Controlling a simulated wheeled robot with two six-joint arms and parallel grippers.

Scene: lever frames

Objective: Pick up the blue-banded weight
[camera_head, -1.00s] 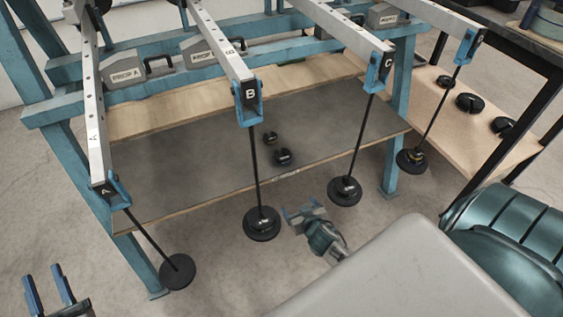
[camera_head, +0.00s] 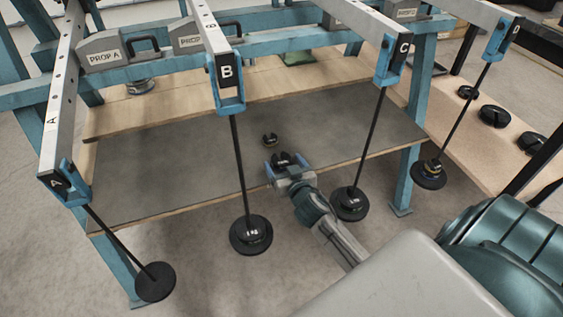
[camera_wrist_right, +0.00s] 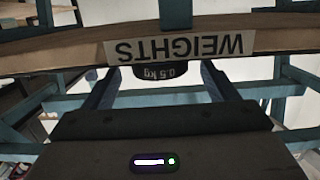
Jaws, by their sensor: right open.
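The rear weight (camera_head: 269,139) shows a brownish band. The nearer weight (camera_head: 283,158) is partly hidden by my right gripper, and its band colour is not clear. My right gripper (camera_head: 286,169) is open at the shelf's front edge, just in front of the nearer weight. In the right wrist view, a black weight marked 0.5 kg (camera_wrist_right: 158,72) shows between the open fingers (camera_wrist_right: 160,78), partly hidden behind the shelf edge. I cannot tell whether the fingers touch it. My left gripper is out of view.
Rods with black discs hang from levers A, B, C and D; the B stack (camera_head: 251,235) and C stack (camera_head: 350,203) flank my right arm. A WEIGHTS label (camera_wrist_right: 180,48) is on the shelf edge. More black weights (camera_head: 494,116) lie on the wooden board at right.

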